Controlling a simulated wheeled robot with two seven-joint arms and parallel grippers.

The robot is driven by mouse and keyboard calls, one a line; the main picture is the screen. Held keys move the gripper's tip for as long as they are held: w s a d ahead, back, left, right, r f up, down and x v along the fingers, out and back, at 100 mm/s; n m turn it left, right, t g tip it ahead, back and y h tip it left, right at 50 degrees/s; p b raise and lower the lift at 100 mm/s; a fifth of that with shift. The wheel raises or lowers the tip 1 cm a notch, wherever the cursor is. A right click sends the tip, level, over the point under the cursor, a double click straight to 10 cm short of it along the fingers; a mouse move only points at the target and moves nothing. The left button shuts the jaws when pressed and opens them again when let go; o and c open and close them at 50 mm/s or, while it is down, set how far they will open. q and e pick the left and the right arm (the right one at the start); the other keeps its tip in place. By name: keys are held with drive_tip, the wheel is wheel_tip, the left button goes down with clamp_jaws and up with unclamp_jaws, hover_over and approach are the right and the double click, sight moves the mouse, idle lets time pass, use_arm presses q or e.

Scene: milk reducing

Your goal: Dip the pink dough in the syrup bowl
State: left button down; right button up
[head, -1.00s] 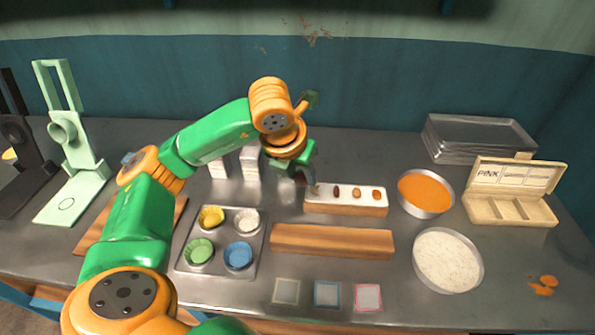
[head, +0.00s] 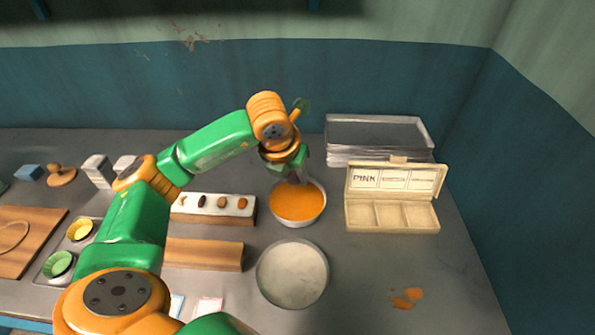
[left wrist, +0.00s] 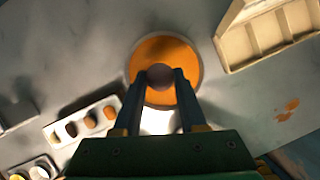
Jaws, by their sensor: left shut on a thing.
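My left gripper (head: 294,178) is over the bowl of orange syrup (head: 297,203), near its far rim in the head view. In the left wrist view its two dark fingers (left wrist: 160,80) are closed around a small round dough ball (left wrist: 160,74). The ball looks dull brownish-pink in the shade. Behind it, the orange syrup (left wrist: 162,48) fills the bowl. I cannot tell whether the ball touches the syrup. In the head view the ball is hardly visible at the fingertips. My right gripper is not in view.
A bowl of pale powder (head: 292,274) stands in front of the syrup. A box labelled PINK (head: 392,216) with open compartments is to the right, stacked trays (head: 380,138) behind. A holder with several small pieces (head: 214,208) and a wooden block (head: 204,254) lie left.

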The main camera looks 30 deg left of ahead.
sight(298, 206)
use_arm(q)
drive_tip(key=shift+w+d+f+b, duration=0.1)
drive_tip(key=shift+f+b, duration=1.85)
drive_tip(key=shift+f, duration=0.4)
drive_tip(key=shift+w+d+f+b, duration=0.1)
drive_tip(key=shift+f+b, duration=1.85)
drive_tip(key=shift+f, duration=0.4)
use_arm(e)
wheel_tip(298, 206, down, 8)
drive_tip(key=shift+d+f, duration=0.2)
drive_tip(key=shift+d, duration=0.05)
use_arm(q)
drive_tip(key=shift+f+b, duration=0.25)
drive_tip(key=shift+b, duration=0.2)
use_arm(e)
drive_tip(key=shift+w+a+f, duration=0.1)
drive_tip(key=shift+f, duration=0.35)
use_arm(q)
drive_tip(key=shift+r+p, duration=2.9)
drive_tip(key=shift+r, duration=0.9)
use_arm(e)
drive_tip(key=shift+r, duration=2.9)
